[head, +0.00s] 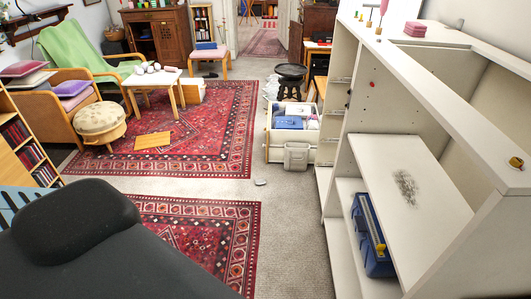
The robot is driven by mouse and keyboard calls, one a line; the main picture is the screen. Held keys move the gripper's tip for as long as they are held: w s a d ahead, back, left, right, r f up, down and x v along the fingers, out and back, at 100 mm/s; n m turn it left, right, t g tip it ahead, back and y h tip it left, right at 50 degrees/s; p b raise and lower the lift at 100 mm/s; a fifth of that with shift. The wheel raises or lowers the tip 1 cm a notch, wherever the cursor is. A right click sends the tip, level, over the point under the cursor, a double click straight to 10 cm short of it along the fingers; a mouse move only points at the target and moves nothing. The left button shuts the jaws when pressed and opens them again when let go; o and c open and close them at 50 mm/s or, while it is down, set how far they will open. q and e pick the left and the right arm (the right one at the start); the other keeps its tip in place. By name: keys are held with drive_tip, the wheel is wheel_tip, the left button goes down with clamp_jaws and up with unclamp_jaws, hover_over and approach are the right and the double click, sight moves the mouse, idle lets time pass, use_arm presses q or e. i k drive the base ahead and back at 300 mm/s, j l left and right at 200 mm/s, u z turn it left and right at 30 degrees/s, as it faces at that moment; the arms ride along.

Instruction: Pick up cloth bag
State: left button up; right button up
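A pale grey-beige bag (297,156), which looks like the cloth bag, stands upright on the grey carpet in the middle of the head view. It is against or just in front of the near side of a white crate (278,148); I cannot tell if they touch. Neither of my grippers is in view.
A tall white shelf unit (395,150) with a blue case (372,235) fills the right. A large dark padded shape (90,245) fills the lower left. A small grey object (260,182) lies on the carpet. The carpet (290,235) before the bag is otherwise clear.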

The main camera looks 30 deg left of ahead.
sight(296, 155)
drive_tip(key=i+j+u, duration=0.5)
drive_tip(key=i+j, duration=0.7)
drive_tip(key=i+j+z, duration=0.1)
drive_tip(key=z, duration=0.25)
drive_tip(key=i+j+z, duration=0.15)
drive_tip(key=z, duration=0.15)
drive_tip(key=i+j+z, duration=0.4)
drive_tip(key=i+j, duration=0.25)
drive_tip(key=j, duration=0.15)
drive_tip(key=i+j, duration=0.55)
drive_tip(key=j, duration=0.2)
drive_tip(key=i+j+z, duration=0.1)
drive_tip(key=i+j, duration=0.45)
drive_tip(key=j, duration=0.25)
drive_tip(key=i+j, duration=0.3)
drive_tip(key=j, duration=0.15)
drive_tip(key=l+z, duration=0.05)
